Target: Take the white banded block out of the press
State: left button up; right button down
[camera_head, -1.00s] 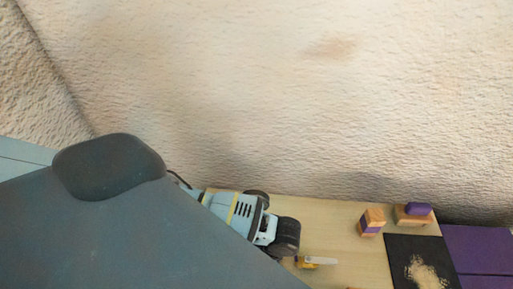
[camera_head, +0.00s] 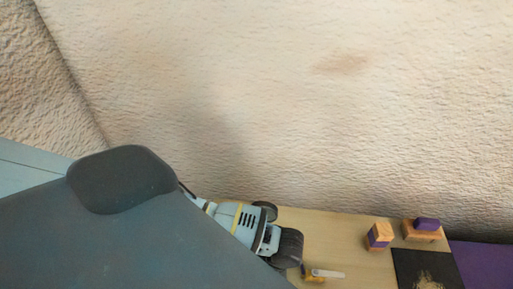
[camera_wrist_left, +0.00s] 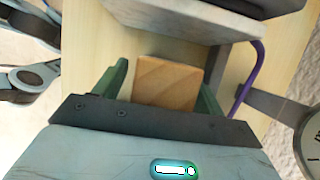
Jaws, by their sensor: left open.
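My left gripper (camera_wrist_left: 163,90) shows in the left wrist view with two green fingers apart. A plain wooden block (camera_wrist_left: 166,84) shows between them; whether the fingers touch it cannot be told. No white band shows on its visible face. A pale thick slab (camera_wrist_left: 180,22) with a grey post and a purple rod (camera_wrist_left: 253,75) stands just beyond; I cannot tell whether it is part of the press. In the head view a large grey part of my arm covers the lower left, and neither gripper shows there.
A light-blue sander-like machine (camera_head: 240,222) with black rollers stands on the wooden table (camera_head: 345,225). A purple-banded wooden block (camera_head: 380,235), a wooden block with a purple top (camera_head: 425,228) and a black mat (camera_head: 425,265) lie right. A round dial (camera_wrist_left: 312,140) is at right in the wrist view.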

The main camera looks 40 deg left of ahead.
pick_arm(q)
jog(key=p+v, duration=0.1)
jog(key=v, duration=0.6)
jog(key=shift+r, duration=0.4)
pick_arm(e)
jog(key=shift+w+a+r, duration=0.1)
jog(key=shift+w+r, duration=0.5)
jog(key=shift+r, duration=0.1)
pick_arm(q)
jog(key=shift+w+d, duration=0.1)
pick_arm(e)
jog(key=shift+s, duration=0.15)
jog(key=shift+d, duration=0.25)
